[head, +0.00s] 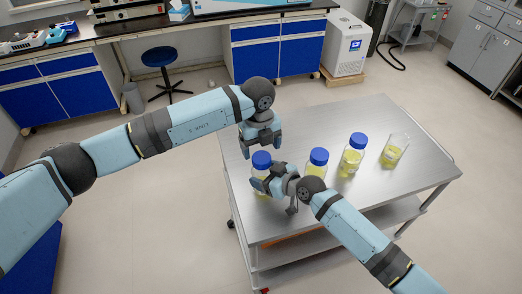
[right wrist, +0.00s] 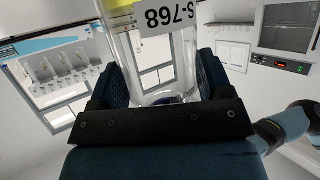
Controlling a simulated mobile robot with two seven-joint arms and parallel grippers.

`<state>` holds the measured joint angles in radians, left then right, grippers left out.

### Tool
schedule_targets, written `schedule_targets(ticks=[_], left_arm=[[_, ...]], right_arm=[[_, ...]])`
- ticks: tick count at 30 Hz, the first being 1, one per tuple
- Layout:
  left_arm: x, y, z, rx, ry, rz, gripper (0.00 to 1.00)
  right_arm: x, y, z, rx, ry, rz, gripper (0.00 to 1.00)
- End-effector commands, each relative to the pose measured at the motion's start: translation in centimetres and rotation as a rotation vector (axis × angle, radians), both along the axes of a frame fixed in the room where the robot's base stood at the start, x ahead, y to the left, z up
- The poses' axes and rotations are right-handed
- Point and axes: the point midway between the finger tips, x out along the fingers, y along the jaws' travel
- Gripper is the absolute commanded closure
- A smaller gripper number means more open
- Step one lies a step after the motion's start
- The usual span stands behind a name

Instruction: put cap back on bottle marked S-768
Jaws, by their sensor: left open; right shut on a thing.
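The bottle marked S-768 (head: 258,173) stands upright at the left part of the steel cart, a clear bottle with yellow contents. Its label (right wrist: 165,17) reads S-768 upside down in the right wrist view. A blue cap (head: 262,159) sits at the bottle's mouth; I cannot tell whether it is screwed tight. My right gripper (head: 265,186) is shut on the bottle's body from the front right, with a dark finger on each side of the glass in the wrist view (right wrist: 160,88). My left gripper (head: 262,150) is open, pointing down just above the cap.
Two more blue-capped bottles, one near the middle (head: 317,163) and one farther right (head: 352,156), and a beaker (head: 394,152) with yellow contents stand on the steel cart (head: 425,170). The right arm crosses the cart's front. A stool (head: 160,58) and blue-fronted benches are behind.

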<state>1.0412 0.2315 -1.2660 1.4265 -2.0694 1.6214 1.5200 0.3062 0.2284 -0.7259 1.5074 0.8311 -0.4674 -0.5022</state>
Motion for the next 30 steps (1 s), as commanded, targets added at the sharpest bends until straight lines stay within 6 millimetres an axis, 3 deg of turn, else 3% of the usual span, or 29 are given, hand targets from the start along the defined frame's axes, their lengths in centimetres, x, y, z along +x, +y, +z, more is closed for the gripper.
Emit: schedule_targets(ticks=[3, 6, 16, 30], left_arm=[[0.0, 0.0, 0.0, 0.000, 0.001, 0.000, 0.20], [0.0, 0.0, -0.1, 0.000, 0.001, 0.000, 0.00], [0.0, 0.0, 0.7, -0.002, -0.001, -0.001, 0.00], [0.2, 0.4, 9.6, -0.001, -0.001, -0.001, 0.00]], right_arm=[[0.0, 0.0, 0.1, 0.002, -0.001, 0.000, 0.94], [0.0, 0.0, 0.1, 0.002, -0.001, 0.000, 0.94], [0.0, 0.0, 0.1, 0.002, -0.001, 0.000, 0.94], [0.0, 0.0, 0.1, 0.002, -0.001, 0.000, 0.94]])
